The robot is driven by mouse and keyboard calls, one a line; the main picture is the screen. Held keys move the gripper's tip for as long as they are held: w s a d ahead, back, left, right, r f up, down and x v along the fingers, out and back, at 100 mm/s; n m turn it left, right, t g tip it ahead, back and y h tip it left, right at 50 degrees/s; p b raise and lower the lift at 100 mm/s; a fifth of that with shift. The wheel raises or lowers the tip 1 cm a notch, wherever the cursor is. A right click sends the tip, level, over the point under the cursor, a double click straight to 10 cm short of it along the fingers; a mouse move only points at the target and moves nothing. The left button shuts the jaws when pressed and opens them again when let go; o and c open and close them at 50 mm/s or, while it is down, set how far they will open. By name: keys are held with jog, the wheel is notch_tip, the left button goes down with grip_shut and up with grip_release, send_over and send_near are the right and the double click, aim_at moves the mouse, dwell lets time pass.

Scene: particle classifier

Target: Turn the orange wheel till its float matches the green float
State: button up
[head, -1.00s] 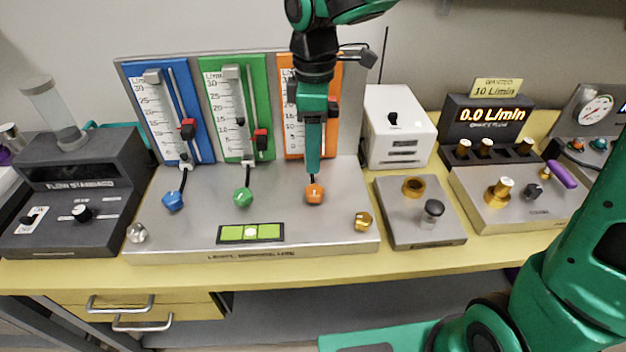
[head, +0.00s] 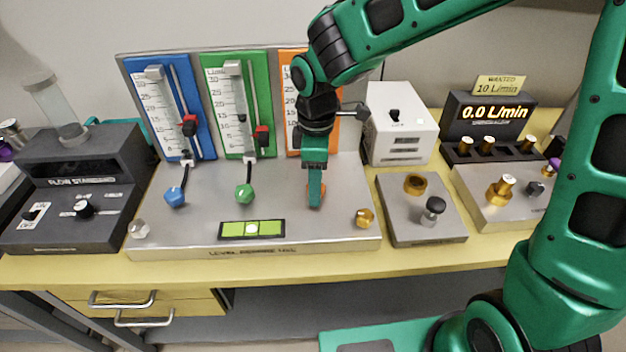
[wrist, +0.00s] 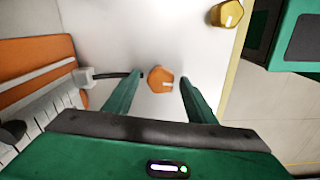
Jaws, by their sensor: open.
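The orange wheel (wrist: 161,80) is a small faceted knob with a white mark on top. In the wrist view it lies between and a little beyond the two fingers of my gripper (wrist: 155,82), which are apart with nothing between them that they grip. In the head view my gripper (head: 315,203) points down over the orange wheel (head: 323,188) and hides most of it. On the green panel (head: 262,80) a small dark float (head: 241,118) shows in the tube, about mid-scale.
A blue wheel (head: 175,196) and a green wheel (head: 245,194) stand left on the same plate. A brass knob (head: 364,217) stands close right of the orange wheel. A spirit level (head: 252,229) lies in front. A white box (head: 399,122) stands behind right.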

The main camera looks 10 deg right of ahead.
jog(key=c, duration=1)
jog(key=shift+c, duration=0.2)
jog(key=shift+m, duration=0.4)
jog(key=o, duration=1)
jog(key=shift+o, duration=0.2)
notch_tip(320, 180, up, 11)
jog(key=shift+f, duration=0.15)
